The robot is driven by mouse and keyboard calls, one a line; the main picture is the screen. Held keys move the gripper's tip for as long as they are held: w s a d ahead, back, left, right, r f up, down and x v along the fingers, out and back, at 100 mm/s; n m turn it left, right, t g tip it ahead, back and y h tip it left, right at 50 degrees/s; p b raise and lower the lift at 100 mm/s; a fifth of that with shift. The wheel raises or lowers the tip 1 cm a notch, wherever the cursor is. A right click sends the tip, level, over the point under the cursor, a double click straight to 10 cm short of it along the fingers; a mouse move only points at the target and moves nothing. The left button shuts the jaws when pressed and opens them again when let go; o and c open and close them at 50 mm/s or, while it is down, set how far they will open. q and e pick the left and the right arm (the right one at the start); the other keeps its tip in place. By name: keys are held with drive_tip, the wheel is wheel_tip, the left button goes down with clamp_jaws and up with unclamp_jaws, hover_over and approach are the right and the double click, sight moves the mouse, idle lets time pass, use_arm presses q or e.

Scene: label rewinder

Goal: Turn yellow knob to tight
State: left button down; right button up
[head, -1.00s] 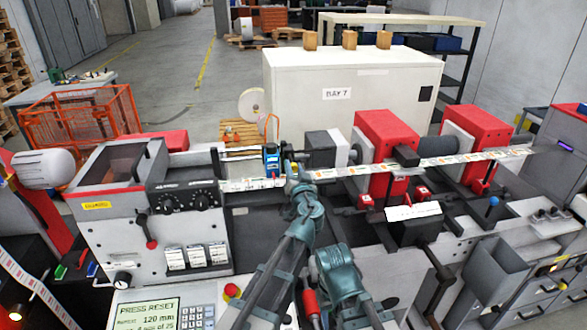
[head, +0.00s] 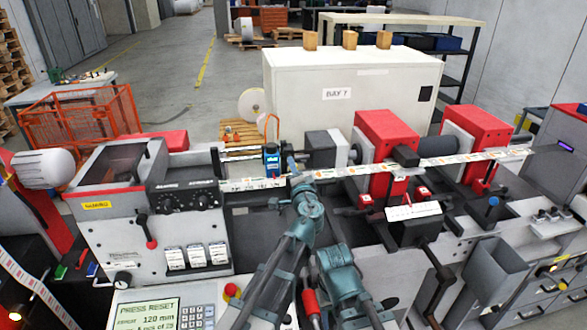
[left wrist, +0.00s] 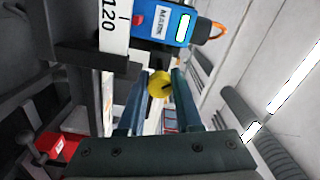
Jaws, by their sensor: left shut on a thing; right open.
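The yellow knob (left wrist: 160,85) shows in the left wrist view as a small round knob with a dark mark. It sits between the two blue-green fingers of my left gripper (left wrist: 158,98), which is shut on it. In the head view my left gripper (head: 292,166) is at the machine's long rail, just right of a small blue device with a screen (head: 271,159). The knob is hidden there behind the gripper.
A scale strip marked 120 (left wrist: 114,25) lies close beside the knob. Red blocks (head: 383,135) and a printed label web (head: 470,158) are to the right. A control panel with black knobs (head: 185,198) and a keypad display (head: 146,313) are to the left.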

use_arm(q)
drive_tip(key=m, duration=0.4)
drive_tip(key=shift+m, duration=1.9)
drive_tip(key=c, duration=0.6)
unclamp_jaws()
drive_tip(key=shift+s, duration=0.1)
